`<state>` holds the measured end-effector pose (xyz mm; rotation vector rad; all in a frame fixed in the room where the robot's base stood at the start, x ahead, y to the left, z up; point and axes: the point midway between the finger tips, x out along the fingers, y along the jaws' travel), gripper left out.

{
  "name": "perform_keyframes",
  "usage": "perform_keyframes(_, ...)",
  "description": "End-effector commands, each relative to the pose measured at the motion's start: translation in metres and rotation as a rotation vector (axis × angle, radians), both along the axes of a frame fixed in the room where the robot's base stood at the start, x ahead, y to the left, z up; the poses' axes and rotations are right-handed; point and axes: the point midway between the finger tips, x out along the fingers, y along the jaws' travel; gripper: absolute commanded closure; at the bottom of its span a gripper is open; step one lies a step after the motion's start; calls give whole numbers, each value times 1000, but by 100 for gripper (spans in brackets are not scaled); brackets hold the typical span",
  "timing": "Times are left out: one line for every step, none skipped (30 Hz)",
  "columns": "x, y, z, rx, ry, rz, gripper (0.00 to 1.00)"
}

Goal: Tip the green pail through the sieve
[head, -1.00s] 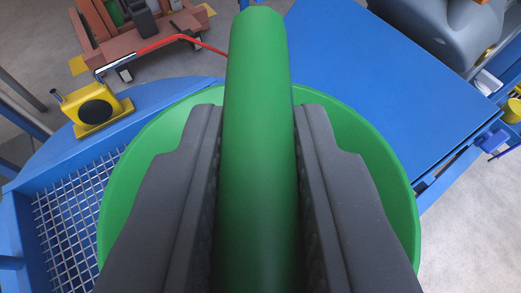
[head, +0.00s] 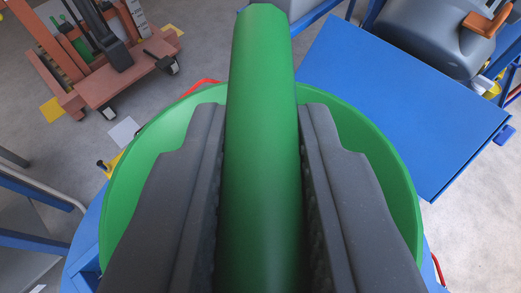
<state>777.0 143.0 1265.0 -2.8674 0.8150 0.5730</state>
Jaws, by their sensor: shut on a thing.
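The green pail (head: 150,158) fills the middle of the head view, below and around my gripper. Its thick green handle bar (head: 263,110) runs up the centre of the picture. My gripper (head: 262,125) is shut on this handle, with one dark grey finger on each side. The pail's inside and contents are mostly hidden by the fingers and the handle. The sieve mesh does not show. Part of a blue frame (head: 82,235) shows at the lower left, mostly behind the pail.
A blue flat table top (head: 400,110) lies to the right. A reddish-brown wheeled machine (head: 110,75) stands at the upper left, and a grey rounded machine (head: 430,35) at the upper right. A yellow part (head: 113,165) sits close to the pail's left rim. Grey floor shows between them.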

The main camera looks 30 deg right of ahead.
Motion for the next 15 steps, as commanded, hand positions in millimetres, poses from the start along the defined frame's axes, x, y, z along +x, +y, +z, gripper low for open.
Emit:
perform_keyframes(2, 8, 4, -2, -3, -14, 100)
perform_keyframes(3, 12, 4, -3, -4, -25, 100)
perform_keyframes(4, 18, 4, -4, -4, -37, 100)
perform_keyframes(4, 21, 3, -3, -3, -46, 100)
perform_keyframes(4, 26, 3, -2, -3, -55, 100)
perform_keyframes(5, 31, 2, -3, -4, -68, 100)
perform_keyframes(5, 35, 1, -2, -4, -79, 100)
perform_keyframes(4, 38, 0, -3, -4, -91, 100)
perform_keyframes(4, 43, -1, -3, -4, -104, 100)
perform_keyframes(3, 48, -3, -3, -3, -112, 100)
perform_keyframes(3, 52, -4, -3, -3, -121, 100)
perform_keyframes(2, 57, -6, -3, -3, -134, 100)
perform_keyframes(1, 61, -8, -2, -3, -144, 100)
perform_keyframes(0, 65, -9, -4, -3, -155, 100)
perform_keyframes(-2, 71, -11, -4, -4, -167, 100)
